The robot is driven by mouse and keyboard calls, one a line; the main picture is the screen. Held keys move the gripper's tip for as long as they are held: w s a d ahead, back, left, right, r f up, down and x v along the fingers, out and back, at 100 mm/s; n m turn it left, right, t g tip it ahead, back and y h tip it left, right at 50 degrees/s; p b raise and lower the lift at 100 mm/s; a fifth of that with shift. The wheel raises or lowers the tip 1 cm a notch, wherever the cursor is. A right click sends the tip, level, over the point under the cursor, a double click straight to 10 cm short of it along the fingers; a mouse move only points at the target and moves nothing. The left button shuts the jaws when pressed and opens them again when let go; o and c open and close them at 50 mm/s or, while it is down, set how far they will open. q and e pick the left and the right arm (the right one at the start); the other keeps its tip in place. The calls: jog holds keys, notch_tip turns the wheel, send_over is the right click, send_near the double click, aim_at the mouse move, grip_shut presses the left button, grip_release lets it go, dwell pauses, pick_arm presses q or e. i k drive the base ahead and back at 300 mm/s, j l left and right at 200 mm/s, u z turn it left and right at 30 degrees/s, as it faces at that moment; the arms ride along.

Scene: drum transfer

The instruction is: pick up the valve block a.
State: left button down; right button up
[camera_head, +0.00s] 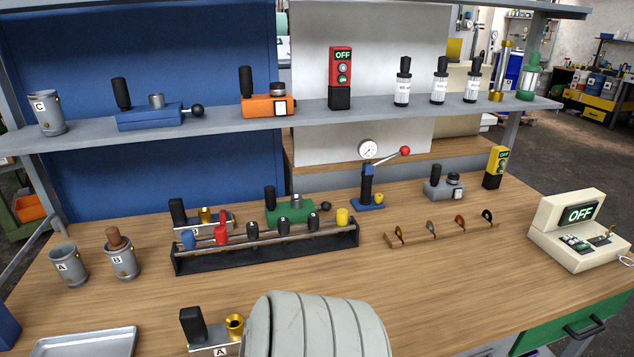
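Valve block a (205,339) lies near the front of the wooden bench, at the bottom of the head view. It is a silvery block with a label "A", an upright black grip on its left and a brass cup on its right. A large pale grey ribbed form (315,325), which looks like part of my own arm, stands just right of it and may hide its right end. Neither gripper can be seen. A similar silvery block (205,222) with a "B" label stands farther back, behind the black rack.
A metal tray (85,343) lies at front left. Grey cups A (69,268) and B (121,262) stand behind it. The black rack (265,250) holds several coloured plugs. A control box (575,235) reads "OFF" at right. Bench right of the ribbed form is mostly clear.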

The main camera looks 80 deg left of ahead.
aim_at(222, 339)
jog(key=u, duration=3.25)
